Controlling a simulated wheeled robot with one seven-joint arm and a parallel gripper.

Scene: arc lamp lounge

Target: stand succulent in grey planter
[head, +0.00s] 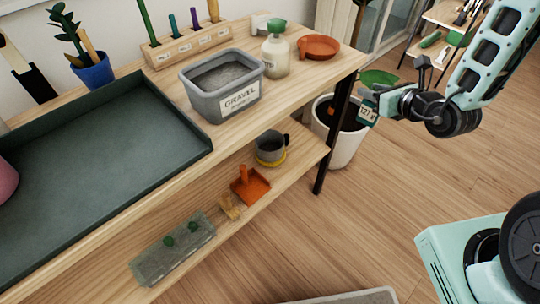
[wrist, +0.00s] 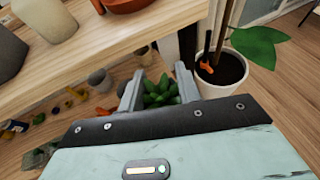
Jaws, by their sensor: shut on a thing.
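The grey planter (head: 172,255) is a long, low trough on the lower shelf of the bench. Two small green plants show at its top, spaced apart. In the head view my gripper (head: 372,108) is to the right, beyond the bench's end, well apart from the planter. In the wrist view the green, thick-leaved succulent (wrist: 161,94) sits between the two grey fingers, which are shut on it. Its lower part is hidden behind my gripper's body. I cannot make out the succulent clearly in the head view.
A white pot with a leafy plant (head: 345,145) stands on the floor beside the bench's black leg (head: 335,130), close to my gripper. The gravel tub (head: 222,90) stands above.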

